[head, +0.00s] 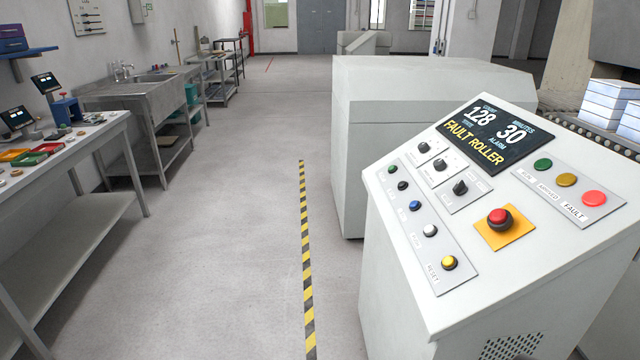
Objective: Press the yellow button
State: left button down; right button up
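The yellow button (449,262) is a small round button in a dark ring. It sits at the near end of a strip of several buttons on the sloped face of the white control console (400,270), beside the label RESET. A white button (430,230) is just above it on the same strip. Neither of my grippers shows in the head view.
A red emergency button (500,218) on a yellow plate stands right of the strip. Green, amber and red lamps (566,180) are further right. A white machine housing (425,85) is behind the console. The floor (235,230) on the left is clear, up to a workbench (70,170).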

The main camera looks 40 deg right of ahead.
aim_at(448, 261)
jog(key=i, duration=1.2)
jog(key=i+j+z, duration=0.15)
jog(key=i, duration=1)
jog(key=z, duration=0.5)
jog(key=i+z, duration=0.15)
jog(key=z, duration=0.3)
jog(key=j+z, duration=0.1)
jog(key=z, duration=0.4)
jog(key=i+j+z, duration=0.1)
jog(key=z, duration=2.55)
